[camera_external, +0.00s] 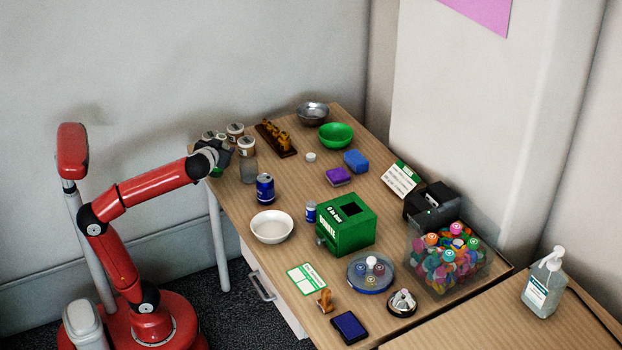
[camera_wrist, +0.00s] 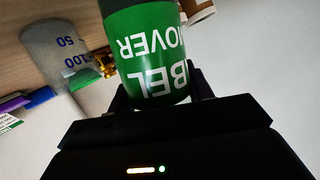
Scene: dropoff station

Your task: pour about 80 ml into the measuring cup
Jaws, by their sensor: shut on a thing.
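My gripper (camera_external: 222,152) is at the far left end of the table, shut on a green container (camera_wrist: 152,60) with white lettering. In the wrist view the container stands between the fingers and its lettering reads upside down. In the outside view only a bit of green (camera_external: 217,171) shows below the gripper. The measuring cup (camera_wrist: 55,38), clear grey with blue 50 and 100 marks, is left of the container in the wrist view. In the outside view the measuring cup (camera_external: 249,171) stands on the table just right of my gripper. Its contents are not clear.
Brown-and-white tubs (camera_external: 246,146) stand close behind the gripper. A blue can (camera_external: 265,188) and a white bowl (camera_external: 272,227) are nearer the front. A rack of amber pieces (camera_external: 276,139), a green bowl (camera_external: 336,135) and a green box (camera_external: 346,224) stand farther right.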

